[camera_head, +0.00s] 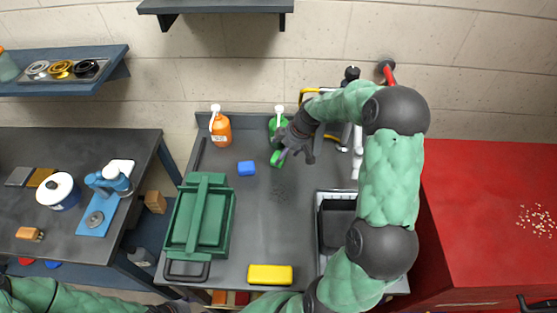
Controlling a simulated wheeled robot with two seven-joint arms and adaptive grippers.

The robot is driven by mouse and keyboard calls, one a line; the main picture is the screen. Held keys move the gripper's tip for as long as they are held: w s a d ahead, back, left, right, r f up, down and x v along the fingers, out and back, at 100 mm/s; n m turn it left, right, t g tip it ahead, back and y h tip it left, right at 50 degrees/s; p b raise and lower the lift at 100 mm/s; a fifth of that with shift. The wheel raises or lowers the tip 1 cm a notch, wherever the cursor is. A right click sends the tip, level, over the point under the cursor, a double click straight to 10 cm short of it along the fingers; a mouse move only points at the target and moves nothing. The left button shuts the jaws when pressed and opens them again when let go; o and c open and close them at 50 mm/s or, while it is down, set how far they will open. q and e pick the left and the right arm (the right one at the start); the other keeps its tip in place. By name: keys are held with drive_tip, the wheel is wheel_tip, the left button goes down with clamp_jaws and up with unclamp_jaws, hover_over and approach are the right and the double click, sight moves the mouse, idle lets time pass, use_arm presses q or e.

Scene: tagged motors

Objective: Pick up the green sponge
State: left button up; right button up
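A small green block, which looks like the green sponge (276,159), lies on the grey worktop below a green pump bottle (278,122). My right gripper (297,157) is above the worktop just right of the sponge, its dark fingers spread apart with nothing visible between them. One finger is close to the sponge's right side; whether they touch cannot be told. My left arm (60,300) shows at the bottom left edge. A dark part at its end (165,308) is cut off by the frame, so its finger state is unclear.
A blue block (246,168) lies left of the sponge, and an orange pump bottle (220,129) stands behind it. A green toolbox-like tray (228,222) is at left, a yellow block (270,274) at the front. A dark sink basin (335,226) is at right. The worktop's middle is clear.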

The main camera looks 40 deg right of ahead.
drive_tip(key=x, duration=0.3)
drive_tip(key=shift+w+f, duration=0.1)
drive_tip(key=shift+f, duration=0.05)
drive_tip(key=shift+a, duration=0.1)
drive_tip(key=c, duration=1)
drive_tip(key=shift+s+a+r, duration=0.2)
drive_tip(key=shift+s+r, duration=0.1)
drive_tip(key=shift+r, duration=0.15)
drive_tip(key=s+a+r+p, duration=0.2)
drive_tip(key=s+a+r, duration=0.5)
drive_tip(key=s, duration=0.3)
drive_tip(key=shift+a, duration=0.8)
drive_tip(key=shift+s+r, duration=0.1)
